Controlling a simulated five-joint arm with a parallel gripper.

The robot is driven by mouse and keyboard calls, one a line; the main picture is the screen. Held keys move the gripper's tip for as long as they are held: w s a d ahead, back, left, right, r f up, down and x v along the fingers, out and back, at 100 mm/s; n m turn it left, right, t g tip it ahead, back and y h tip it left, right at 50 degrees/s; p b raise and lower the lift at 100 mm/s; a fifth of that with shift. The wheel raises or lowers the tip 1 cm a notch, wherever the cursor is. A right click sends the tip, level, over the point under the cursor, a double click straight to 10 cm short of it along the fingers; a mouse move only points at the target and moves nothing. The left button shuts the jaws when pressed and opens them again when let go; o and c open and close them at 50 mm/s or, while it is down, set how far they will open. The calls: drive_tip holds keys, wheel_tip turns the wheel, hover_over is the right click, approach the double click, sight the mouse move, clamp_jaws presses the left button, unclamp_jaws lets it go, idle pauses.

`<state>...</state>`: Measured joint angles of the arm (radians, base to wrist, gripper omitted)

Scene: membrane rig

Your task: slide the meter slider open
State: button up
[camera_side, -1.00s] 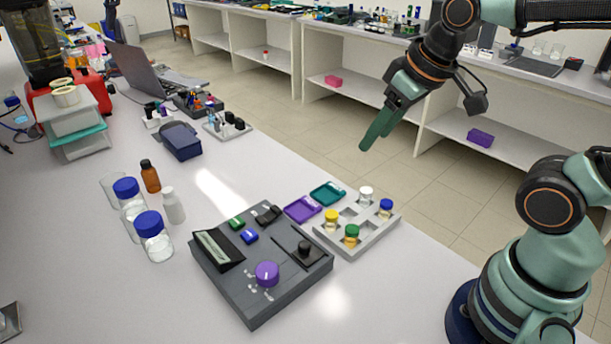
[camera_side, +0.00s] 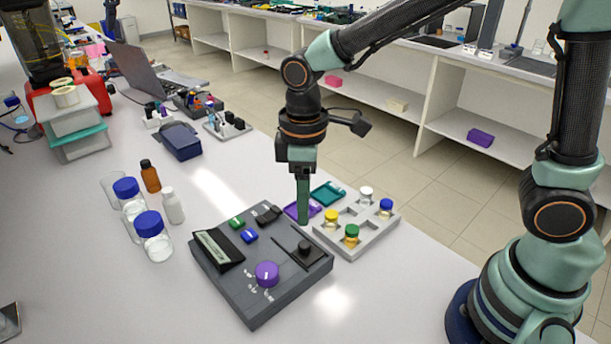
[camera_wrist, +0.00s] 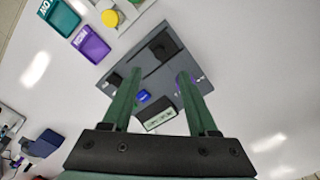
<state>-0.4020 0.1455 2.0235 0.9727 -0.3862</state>
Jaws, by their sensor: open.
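The meter (camera_side: 240,282) is a dark grey box on the white bench, with a tilted display, coloured buttons and a purple knob (camera_side: 267,273). Its slider (camera_side: 304,248) is a small black block at the right end of a thin dark slot. In the wrist view the slider (camera_wrist: 160,49) shows just beyond and between my fingertips. My gripper (camera_side: 303,222) points straight down near the meter's back right edge, apparently above it. Its two green fingers (camera_wrist: 159,74) are apart with nothing between them, partly covering the meter in the wrist view.
A grey rack (camera_side: 347,246) with capped vials stands close to the right of the meter. Purple (camera_side: 297,208) and teal (camera_side: 328,193) trays lie behind it. Blue-capped jars (camera_side: 154,240) and bottles stand to the left. The bench in front is clear.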

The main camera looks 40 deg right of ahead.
sight(304, 243)
wheel_tip(304, 243, down, 10)
drive_tip(key=shift+r, duration=0.1)
idle(0.4)
clamp_jaws()
idle(1.2)
